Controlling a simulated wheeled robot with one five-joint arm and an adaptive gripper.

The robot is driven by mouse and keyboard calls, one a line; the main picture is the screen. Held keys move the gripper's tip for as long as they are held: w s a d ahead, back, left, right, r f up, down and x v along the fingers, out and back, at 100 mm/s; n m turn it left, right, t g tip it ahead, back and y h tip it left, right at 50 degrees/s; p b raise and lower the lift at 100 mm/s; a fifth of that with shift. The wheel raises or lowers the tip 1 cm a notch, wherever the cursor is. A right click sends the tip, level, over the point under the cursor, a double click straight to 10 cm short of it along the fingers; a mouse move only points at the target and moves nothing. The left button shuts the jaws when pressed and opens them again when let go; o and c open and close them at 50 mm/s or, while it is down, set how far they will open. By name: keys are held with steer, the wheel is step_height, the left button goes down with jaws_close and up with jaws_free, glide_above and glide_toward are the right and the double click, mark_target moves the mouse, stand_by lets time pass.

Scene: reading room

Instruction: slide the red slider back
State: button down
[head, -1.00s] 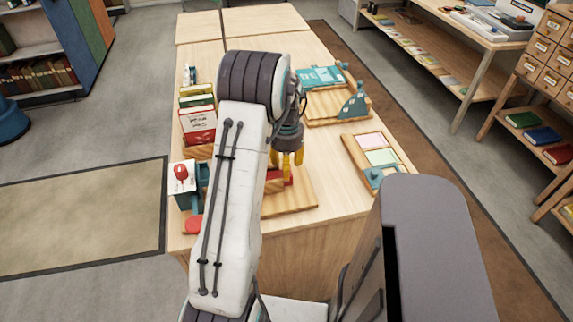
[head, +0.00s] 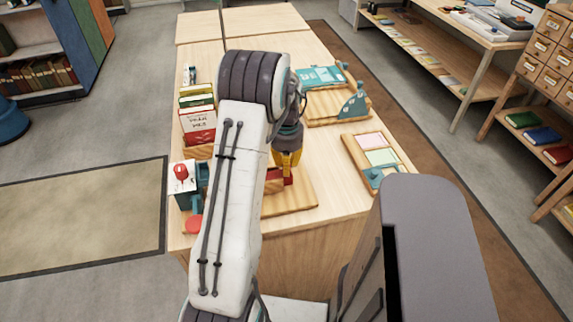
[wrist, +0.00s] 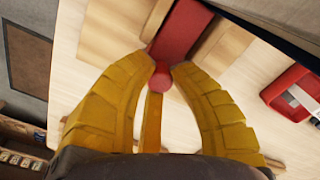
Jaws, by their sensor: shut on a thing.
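The red slider (head: 284,179) sits on a pale wooden board (head: 300,197) near the front of the long table. In the head view it is partly hidden by my arm. In the wrist view the slider (wrist: 183,28) is a red bar with a round red knob (wrist: 160,80) at its near end. My gripper (head: 290,163) is low over the board with its yellow fingers shut on the knob. In the wrist view the two fingertips (wrist: 161,69) touch the knob from both sides.
A row of books (head: 198,120) and a white-and-teal device with a red knob (head: 182,172) stand to the left. A wooden tray with coloured cards (head: 380,157) lies to the right. A teal bracket on a board (head: 353,104) is farther back.

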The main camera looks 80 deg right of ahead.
steer(key=s, duration=0.1)
steer(key=s+d, duration=0.1)
steer(key=s, duration=0.1)
steer(key=s+d, duration=0.1)
steer(key=shift+s+f, duration=0.1)
steer(key=shift+s, duration=0.25)
steer(key=c, duration=1.2)
jaws_free()
steer(key=shift+s, duration=0.2)
steer(key=shift+o, duration=0.6)
steer(key=shift+w, duration=0.1)
steer(key=shift+r, duration=0.3)
step_height(320, 180, up, 12)
steer(key=shift+f, duration=0.25)
